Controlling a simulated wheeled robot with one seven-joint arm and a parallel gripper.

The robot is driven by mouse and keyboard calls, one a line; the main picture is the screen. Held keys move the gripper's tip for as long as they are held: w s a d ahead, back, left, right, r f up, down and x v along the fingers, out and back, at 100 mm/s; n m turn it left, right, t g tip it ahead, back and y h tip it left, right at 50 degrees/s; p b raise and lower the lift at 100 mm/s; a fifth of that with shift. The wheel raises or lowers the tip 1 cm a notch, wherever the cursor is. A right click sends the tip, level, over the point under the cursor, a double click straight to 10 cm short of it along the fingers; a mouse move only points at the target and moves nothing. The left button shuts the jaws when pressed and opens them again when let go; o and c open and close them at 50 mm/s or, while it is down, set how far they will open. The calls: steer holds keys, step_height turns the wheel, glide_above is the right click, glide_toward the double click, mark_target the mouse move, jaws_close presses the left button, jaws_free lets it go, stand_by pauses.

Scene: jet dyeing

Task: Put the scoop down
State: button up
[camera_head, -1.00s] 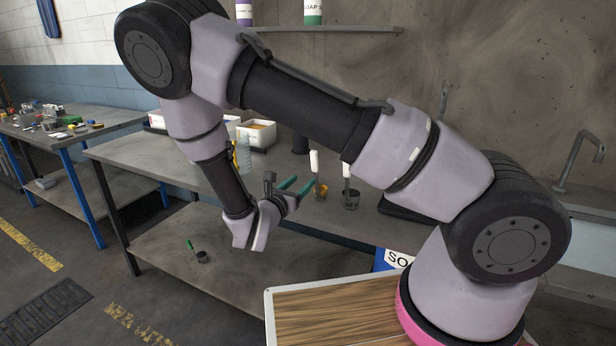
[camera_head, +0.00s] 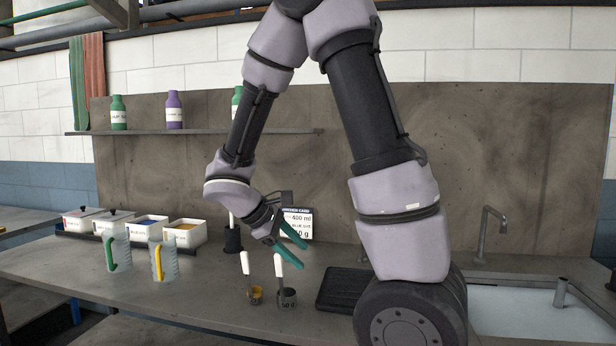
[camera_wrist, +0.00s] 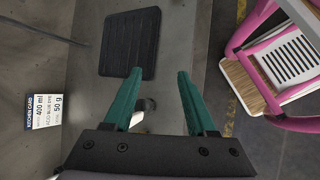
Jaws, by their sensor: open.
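Two scoops with upright white handles stand on the grey workbench (camera_head: 190,292): one with a yellowish cup (camera_head: 255,296), the other with a dark cup (camera_head: 287,298) marked 50 g. Which one the task means I cannot tell. My gripper (camera_head: 303,257) has teal fingers and is open, with nothing between the fingertips. In the head view it appears above and just right of the dark scoop's handle. In the wrist view my gripper (camera_wrist: 158,73) points down over the bench. A white object (camera_wrist: 148,103) shows partly behind the left finger, apparently a scoop handle.
A black mat (camera_head: 342,289) lies right of the scoops, before the sink (camera_head: 530,312). A recipe card (camera_head: 298,222) stands behind. White bins (camera_head: 185,233) and two jugs (camera_head: 162,260) are left. A black holder (camera_head: 232,241) contains another white handle.

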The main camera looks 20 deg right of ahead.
steer(key=s+r+m+t+y, duration=0.3)
steer(key=s+r+m+y, duration=0.1)
steer(key=r+m, duration=0.3)
steer(key=s+a+r+m+t+y, duration=0.1)
steer(key=s+r+m+t+y, duration=0.3)
steer(key=r, duration=0.8)
steer(key=s+m+y, duration=0.1)
steer(key=m+y, duration=0.1)
steer(key=shift+m, duration=0.4)
steer(key=shift+c, duration=0.3)
